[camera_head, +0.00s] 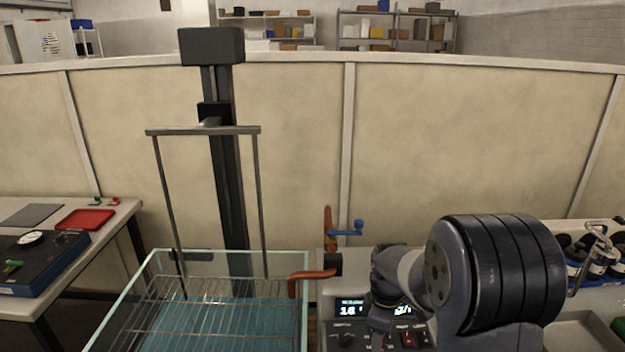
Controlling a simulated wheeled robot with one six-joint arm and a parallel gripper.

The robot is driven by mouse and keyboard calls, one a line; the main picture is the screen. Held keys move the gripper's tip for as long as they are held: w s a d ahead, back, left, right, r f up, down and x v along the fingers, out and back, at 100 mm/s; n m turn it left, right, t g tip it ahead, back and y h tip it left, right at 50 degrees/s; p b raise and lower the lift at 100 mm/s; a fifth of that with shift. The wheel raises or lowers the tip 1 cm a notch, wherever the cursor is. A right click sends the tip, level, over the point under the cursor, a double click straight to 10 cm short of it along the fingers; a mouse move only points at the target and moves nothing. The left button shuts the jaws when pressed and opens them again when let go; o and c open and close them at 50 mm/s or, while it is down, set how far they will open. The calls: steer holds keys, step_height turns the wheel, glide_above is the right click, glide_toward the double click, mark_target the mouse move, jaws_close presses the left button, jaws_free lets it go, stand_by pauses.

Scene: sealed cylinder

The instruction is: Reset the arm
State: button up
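My own arm shows at the lower right, with a big dark ribbed link and a lighter joint to its left. It stands in front of a control box (347,338) with a lit display and red switches, and hides part of it. Nothing held by the arm is visible.
A glass tank (122,298) with blue liquid and a wire rack (215,290) stands left of the arm, under a dark vertical lift (230,190). An orange pipe (312,274) and blue-handled valve (346,229) are close by. A left table holds a red tray (86,219).

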steer(key=n, duration=0.6)
steer(key=shift+n, duration=0.4)
steer(key=shift+r, duration=0.1)
